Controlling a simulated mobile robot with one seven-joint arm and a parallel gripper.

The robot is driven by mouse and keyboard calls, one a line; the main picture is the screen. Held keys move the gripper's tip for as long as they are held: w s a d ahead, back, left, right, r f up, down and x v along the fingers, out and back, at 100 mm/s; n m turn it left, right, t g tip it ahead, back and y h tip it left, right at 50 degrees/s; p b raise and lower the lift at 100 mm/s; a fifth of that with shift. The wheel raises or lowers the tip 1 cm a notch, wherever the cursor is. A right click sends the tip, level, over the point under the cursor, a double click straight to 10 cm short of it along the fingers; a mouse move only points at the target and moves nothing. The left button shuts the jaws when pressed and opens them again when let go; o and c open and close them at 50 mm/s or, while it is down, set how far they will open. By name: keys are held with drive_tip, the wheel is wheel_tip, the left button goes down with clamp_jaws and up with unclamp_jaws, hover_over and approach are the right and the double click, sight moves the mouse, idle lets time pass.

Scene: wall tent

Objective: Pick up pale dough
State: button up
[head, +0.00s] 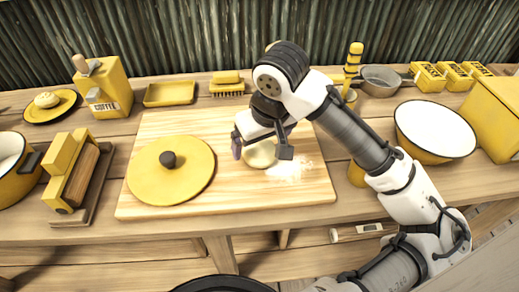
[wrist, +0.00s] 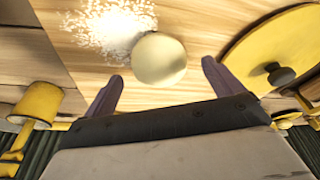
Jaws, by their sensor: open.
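The pale dough (head: 260,155) is a round, cream-coloured ball on the light wooden board (head: 240,205), beside a patch of white flour. In the head view my gripper (head: 262,148) is over it and partly hides it. In the wrist view the dough (wrist: 159,60) lies just beyond and between the two purple-grey fingertips of my gripper (wrist: 160,80). The fingers are spread apart with nothing between them. I cannot tell the exact height of the fingertips above the board.
A yellow round lid (head: 185,180) with a dark knob lies left of the dough on the board. A coffee box (head: 103,90), a yellow tray (head: 170,93) and a brush (head: 227,84) stand behind. A white-lined bowl (head: 435,130) is at right. The board's front strip is clear.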

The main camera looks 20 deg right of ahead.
sight(260, 145)
drive_tip(key=shift+x, duration=1.6)
drive_tip(key=c, duration=1.3)
drive_tip(key=shift+r, duration=0.1)
